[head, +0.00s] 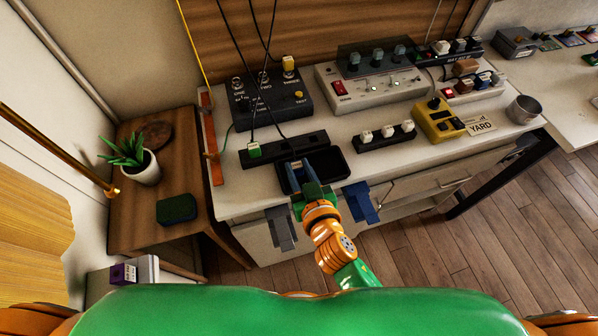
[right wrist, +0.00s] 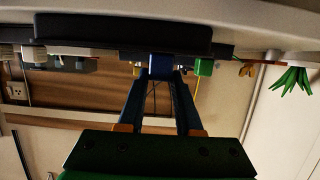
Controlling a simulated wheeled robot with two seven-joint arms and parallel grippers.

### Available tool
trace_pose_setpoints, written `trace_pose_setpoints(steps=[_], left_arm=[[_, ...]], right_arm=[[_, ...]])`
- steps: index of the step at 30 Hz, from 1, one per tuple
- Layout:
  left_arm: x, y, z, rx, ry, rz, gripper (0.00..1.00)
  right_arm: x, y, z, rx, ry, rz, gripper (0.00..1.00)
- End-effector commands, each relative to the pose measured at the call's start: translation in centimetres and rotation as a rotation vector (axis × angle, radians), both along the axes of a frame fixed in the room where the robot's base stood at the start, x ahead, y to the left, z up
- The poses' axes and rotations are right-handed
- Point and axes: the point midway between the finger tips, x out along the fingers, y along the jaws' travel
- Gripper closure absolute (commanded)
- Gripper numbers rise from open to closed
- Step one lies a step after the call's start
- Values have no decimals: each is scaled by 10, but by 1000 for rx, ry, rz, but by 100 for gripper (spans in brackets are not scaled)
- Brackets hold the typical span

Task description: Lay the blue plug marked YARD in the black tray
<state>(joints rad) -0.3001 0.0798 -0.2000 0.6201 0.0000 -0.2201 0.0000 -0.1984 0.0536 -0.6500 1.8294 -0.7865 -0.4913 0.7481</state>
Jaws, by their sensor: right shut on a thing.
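The black tray (head: 335,151) lies near the table's front edge in the head view; its dark side also shows across the top of the right wrist view (right wrist: 120,30). My right gripper (head: 296,174) is over the tray's left part. It is shut on a small blue plug (right wrist: 162,66), which shows between the fingertips in the right wrist view. In the head view only a little of the plug, with a pale top, shows between the fingers. I cannot read its marking. Whether the plug touches the tray floor I cannot tell. My left gripper is not in view.
A black strip (head: 290,147) with a green plug (head: 254,150) lies behind the tray. Another strip with white plugs (head: 388,131) is to the right. A yellow box (head: 437,121) stands by a YARD card (head: 481,127). Hanging cords drop behind the tray.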

Motion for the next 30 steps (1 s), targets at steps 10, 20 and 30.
trace_pose_setpoints(steps=[10, 20, 30], left_arm=[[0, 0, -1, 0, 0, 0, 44], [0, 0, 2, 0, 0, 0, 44], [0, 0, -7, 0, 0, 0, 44]], right_arm=[[0, 0, -1, 0, 0, 0, 36], [-8, -2, 4, 1, 1, 1, 36], [-87, -29, 27, 2, 4, -2, 36]])
